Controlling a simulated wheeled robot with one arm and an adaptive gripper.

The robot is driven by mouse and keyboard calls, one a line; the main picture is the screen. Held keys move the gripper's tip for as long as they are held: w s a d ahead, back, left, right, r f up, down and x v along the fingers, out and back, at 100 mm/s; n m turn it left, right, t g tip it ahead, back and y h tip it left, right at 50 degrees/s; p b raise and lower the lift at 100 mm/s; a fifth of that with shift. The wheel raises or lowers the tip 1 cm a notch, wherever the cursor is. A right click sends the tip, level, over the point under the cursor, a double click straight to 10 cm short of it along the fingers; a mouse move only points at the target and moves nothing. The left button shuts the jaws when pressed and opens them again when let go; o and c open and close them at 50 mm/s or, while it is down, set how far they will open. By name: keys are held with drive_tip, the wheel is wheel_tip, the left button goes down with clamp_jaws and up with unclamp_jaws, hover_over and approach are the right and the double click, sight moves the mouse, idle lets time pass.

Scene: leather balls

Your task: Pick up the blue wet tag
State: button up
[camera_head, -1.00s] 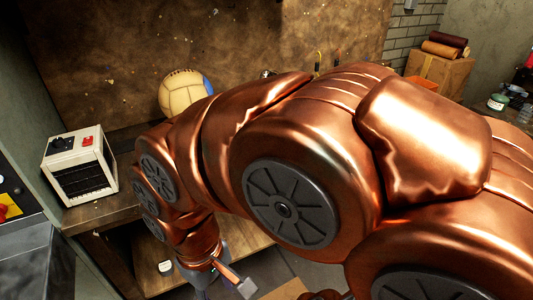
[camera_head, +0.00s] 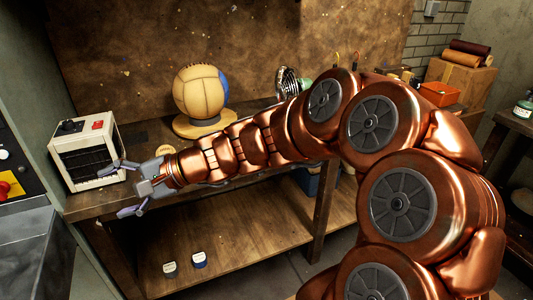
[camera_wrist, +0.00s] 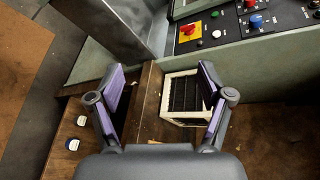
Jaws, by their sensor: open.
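The blue tag (camera_head: 199,259) is small, with a white top face, and sits on the lower wooden shelf. It also shows at the left of the wrist view (camera_wrist: 72,145). A similar grey-sided tag (camera_head: 170,268) stands just left of it in the head view, a small gap apart. My gripper (camera_head: 115,188) is open and empty, pointing left, higher than both tags and left of them in the head view.
A cream box with a dark grille (camera_head: 87,150) stands on the bench top close to my fingers. A stitched leather ball (camera_head: 201,91) on a round wooden base is behind my arm. A pale round piece (camera_head: 166,151) lies near my wrist. The lower shelf is mostly clear.

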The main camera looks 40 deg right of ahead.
drive_tip(key=w+d+f+m+t+h+b, duration=0.15)
drive_tip(key=w+d+m+t+h, duration=0.3)
drive_tip(key=d, duration=0.65)
drive_tip(key=w+d+f+m+t+h+b, duration=0.15)
drive_tip(key=w+d+m+t, duration=0.3)
drive_tip(key=d+m, duration=0.5)
drive_tip(key=shift+s+d+f+m+g+h+b, duration=0.5)
drive_tip(key=shift+d+f+m+h, duration=1.55)
drive_tip(key=shift+d, duration=3.05)
drive_tip(key=shift+s+d+f+m+g+h+b, duration=0.25)
drive_tip(key=shift+s+d+f+m+h+b, duration=0.5)
drive_tip(key=shift+d+f+m+h, duration=2.85)
drive_tip(key=shift+s+d+f+m+g+y+b, duration=0.3)
drive_tip(key=shift+d+f+m+b, duration=0.75)
drive_tip(key=shift+d, duration=5.55)
drive_tip(key=shift+a+r+p+x, duration=0.15)
drive_tip(key=shift+p+x, duration=0.1)
drive_tip(key=shift+x, duration=0.65)
drive_tip(key=shift+a+r+p+x, duration=0.1)
drive_tip(key=shift+p+x, duration=0.1)
drive_tip(key=shift+x, duration=1.5)
drive_tip(key=shift+c, duration=0.2)
drive_tip(key=c, duration=1.1)
